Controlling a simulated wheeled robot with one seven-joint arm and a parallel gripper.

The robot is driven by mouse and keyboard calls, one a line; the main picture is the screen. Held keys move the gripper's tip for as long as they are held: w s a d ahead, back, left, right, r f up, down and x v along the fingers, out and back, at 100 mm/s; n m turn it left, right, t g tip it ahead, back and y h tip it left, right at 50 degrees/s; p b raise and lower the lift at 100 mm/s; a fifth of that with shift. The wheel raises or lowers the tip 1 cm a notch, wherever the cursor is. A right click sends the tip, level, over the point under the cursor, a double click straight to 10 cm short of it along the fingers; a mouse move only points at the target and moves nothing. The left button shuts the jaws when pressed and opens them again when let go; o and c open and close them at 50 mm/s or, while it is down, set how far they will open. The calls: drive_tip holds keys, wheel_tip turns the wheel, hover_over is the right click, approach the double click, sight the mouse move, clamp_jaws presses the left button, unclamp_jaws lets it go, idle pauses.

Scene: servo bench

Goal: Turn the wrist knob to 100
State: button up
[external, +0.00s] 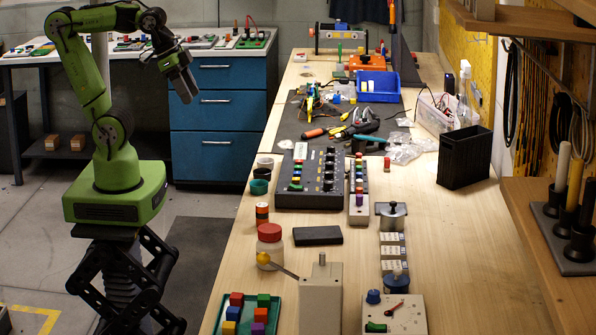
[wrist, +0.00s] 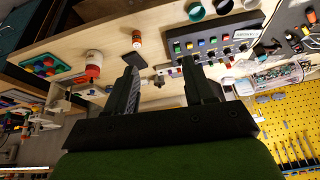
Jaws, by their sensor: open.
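A dark control panel (external: 308,204) lies on the wooden bench, with black knobs (external: 329,166) on its right side and coloured buttons on its left. In the wrist view the panel (wrist: 214,32) shows at upper right, partly hidden behind a finger. Labels and knob settings are too small to read, so I cannot tell which is the wrist knob. My gripper (external: 184,88) is raised at the left, well away from the panel, in front of the blue drawers. In the wrist view my gripper (wrist: 162,78) has its two fingers spread apart with nothing held between them.
A narrow strip of coloured buttons (external: 359,200) lies right of the panel. A red-lidded jar (external: 269,243), a black block (external: 318,236) and a green tray (external: 272,326) of coloured blocks are nearer. A black bin (external: 465,160) stands at right.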

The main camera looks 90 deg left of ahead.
drive_tip(key=w+a+r+m+g+p, duration=0.1)
drive_tip(key=w+r, duration=0.2)
drive_tip(key=w, duration=0.2)
drive_tip(key=w+r+p, duration=0.2)
drive_tip(key=w+r, duration=0.1)
drive_tip(key=w, duration=0.3)
drive_tip(key=m+g+p, duration=0.4)
drive_tip(key=m+p, duration=0.1)
drive_tip(key=p, duration=0.4)
hover_over(329, 172)
wheel_tip(329, 172, down, 14)
wheel_tip(329, 172, down, 16)
drive_tip(key=b, duration=0.6)
drive_tip(key=shift+f+b, duration=0.25)
drive_tip(key=shift+b, duration=0.1)
clamp_jaws()
